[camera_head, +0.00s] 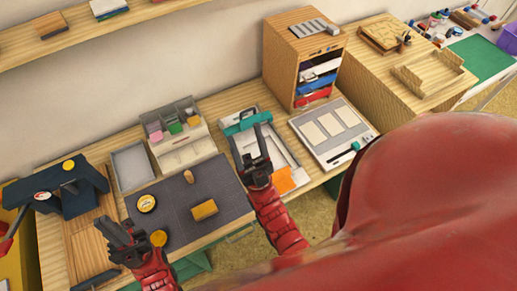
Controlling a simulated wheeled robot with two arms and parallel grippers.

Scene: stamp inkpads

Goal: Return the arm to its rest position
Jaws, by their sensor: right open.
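My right gripper (248,132) is open and empty, raised above the bench with its fingers pointing to the back. It overlaps a white tray (290,150) that holds a teal item and an orange piece. My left gripper (112,230) hangs over the front left of the bench. A dark mat (221,183) lies between the grippers.
A grey tray (132,166) and a white organizer (183,150) with coloured pads stand behind the mat. A dark blue press (62,186) stands at left. A wooden cabinet (289,60) and a panelled board (333,132) are at right. A shelf (75,43) hangs above. My red body hides the lower right.

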